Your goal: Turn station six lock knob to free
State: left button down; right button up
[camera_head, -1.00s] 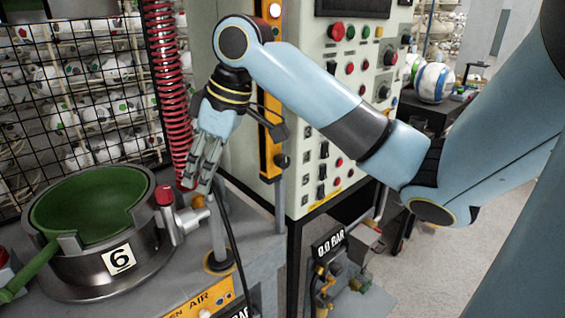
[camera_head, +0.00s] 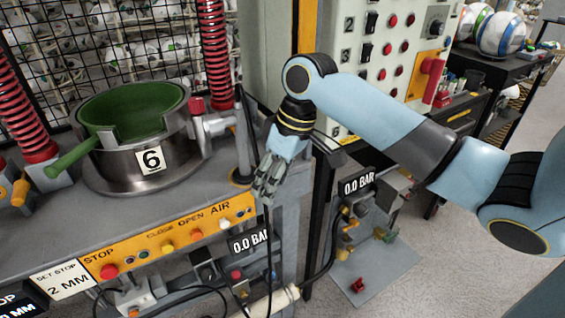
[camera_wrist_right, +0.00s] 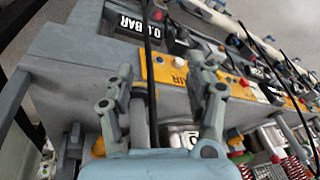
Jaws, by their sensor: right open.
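Station six (camera_head: 140,165) is a round steel mould with a green bowl (camera_head: 95,105) and a white number 6 plate. A red-capped knob (camera_head: 197,104) stands on a grey fitting at its right side. I cannot tell its marking or whether it is the lock knob. My right gripper (camera_head: 263,194) hangs fingers down, to the right of station six and below the knob, near the bench's right end. It is apart from the knob. In the right wrist view its two fingers (camera_wrist_right: 162,78) are spread and empty, with the orange button strip (camera_wrist_right: 170,72) beyond. My left gripper is out of view.
The bench front carries an orange button panel (camera_head: 165,243) and a 0.0 BAR display (camera_head: 250,241). A black cable hangs by my right gripper. A control cabinet (camera_head: 385,60) stands behind my right arm.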

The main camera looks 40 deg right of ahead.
notch_tip(320, 180, down, 6)
jog(key=s+b, duration=0.1)
jog(key=shift+s+f+m, duration=0.25)
jog(key=shift+s+m, duration=0.1)
jog(key=shift+m, duration=0.05)
